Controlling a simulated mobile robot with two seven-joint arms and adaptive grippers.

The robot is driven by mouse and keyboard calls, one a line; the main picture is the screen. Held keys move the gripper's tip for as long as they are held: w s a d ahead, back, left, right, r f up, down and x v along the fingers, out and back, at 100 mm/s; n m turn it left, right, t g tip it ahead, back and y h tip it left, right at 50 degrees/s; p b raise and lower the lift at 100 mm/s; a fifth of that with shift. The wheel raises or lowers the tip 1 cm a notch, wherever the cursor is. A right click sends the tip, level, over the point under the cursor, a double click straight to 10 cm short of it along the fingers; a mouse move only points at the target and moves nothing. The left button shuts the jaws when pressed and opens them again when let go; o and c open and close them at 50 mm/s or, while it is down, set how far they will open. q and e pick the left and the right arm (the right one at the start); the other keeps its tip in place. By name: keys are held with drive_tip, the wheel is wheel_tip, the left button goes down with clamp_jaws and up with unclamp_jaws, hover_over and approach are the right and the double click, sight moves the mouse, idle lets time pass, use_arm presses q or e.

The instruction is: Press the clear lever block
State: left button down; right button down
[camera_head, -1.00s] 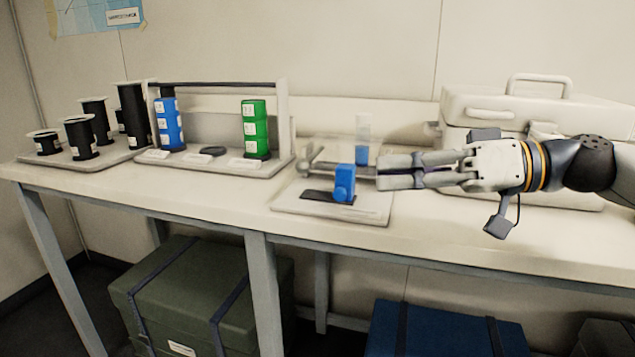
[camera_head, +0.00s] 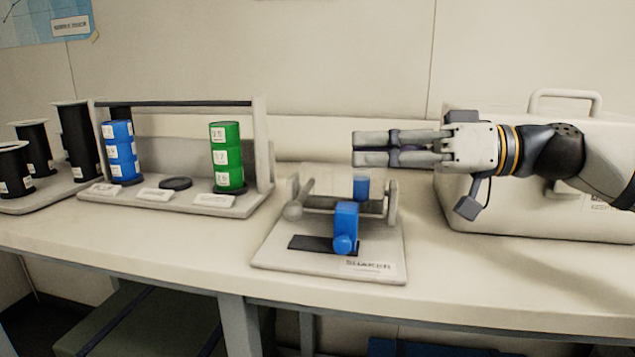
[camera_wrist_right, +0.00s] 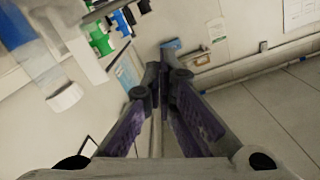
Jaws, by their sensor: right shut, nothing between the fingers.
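The shaker (camera_head: 385,255) is a pale labelled plate on the bench. It carries a blue block with a round knob (camera_head: 345,228) by a dark slot, a crossbar, and a grey lever with a ball end (camera_head: 293,210) at the left. I cannot tell which part is the clear lever block. My right gripper (camera_head: 354,149) is shut and empty, pointing left above the shaker's back. Its fingers also show in the wrist view (camera_wrist_right: 166,72). My left gripper is out of view.
A rack (camera_head: 262,150) holding a blue stack (camera_head: 122,152) and a green stack (camera_head: 227,157) stands left of the shaker. Black spools (camera_head: 76,140) stand farther left. A large pale case (camera_head: 540,215) is at the right. The bench's front strip is clear.

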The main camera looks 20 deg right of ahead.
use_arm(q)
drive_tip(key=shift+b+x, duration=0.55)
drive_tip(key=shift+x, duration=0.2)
use_arm(e)
drive_tip(key=w+a+f, duration=0.2)
drive_tip(key=a+f, duration=0.2)
drive_tip(key=a, duration=0.2)
drive_tip(key=shift+w+a, duration=0.2)
drive_tip(key=shift+w, duration=0.05)
